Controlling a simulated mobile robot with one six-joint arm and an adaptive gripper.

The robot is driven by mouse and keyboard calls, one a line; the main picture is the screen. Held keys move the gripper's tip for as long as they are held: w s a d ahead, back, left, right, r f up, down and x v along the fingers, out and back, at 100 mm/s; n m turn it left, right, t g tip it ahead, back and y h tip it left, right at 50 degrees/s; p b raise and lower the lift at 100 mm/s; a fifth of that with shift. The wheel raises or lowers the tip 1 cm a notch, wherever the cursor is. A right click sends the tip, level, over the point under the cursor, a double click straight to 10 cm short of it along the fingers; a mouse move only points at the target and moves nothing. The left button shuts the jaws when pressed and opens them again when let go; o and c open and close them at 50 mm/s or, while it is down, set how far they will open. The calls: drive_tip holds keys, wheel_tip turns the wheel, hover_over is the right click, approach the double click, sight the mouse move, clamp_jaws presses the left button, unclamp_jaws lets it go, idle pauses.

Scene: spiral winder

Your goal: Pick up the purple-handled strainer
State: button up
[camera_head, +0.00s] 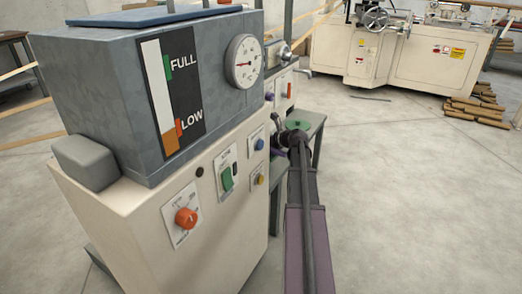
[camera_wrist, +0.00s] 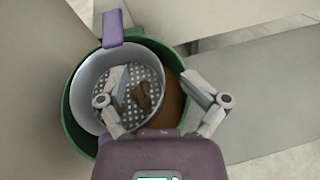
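The strainer (camera_wrist: 95,92) is a pale grey bowl with a perforated bottom and brown lumps in it. It rests inside a green bucket (camera_wrist: 77,128), with brown content showing on its right. Its purple handle (camera_wrist: 112,24) sticks up at the top of the wrist view. My gripper (camera_wrist: 153,82) is open over the strainer, its two fingers apart with nothing visible held between them. I cannot tell whether the fingers touch the strainer. In the head view, a green rim (camera_head: 298,125) shows at the end of my arm; the strainer cannot be made out there.
A grey-and-cream machine (camera_head: 140,220) with a level gauge and dial stands close on the left. A cream machine (camera_head: 400,55) stands at the back, beside a pile of brown rolls (camera_head: 475,105). The concrete floor (camera_head: 430,210) on the right is clear.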

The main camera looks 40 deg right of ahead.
drive_tip(key=shift+a+f+y, duration=0.3)
drive_tip(key=shift+a, duration=0.15)
drive_tip(key=shift+o, duration=0.9)
clamp_jaws()
drive_tip(key=shift+d, duration=0.15)
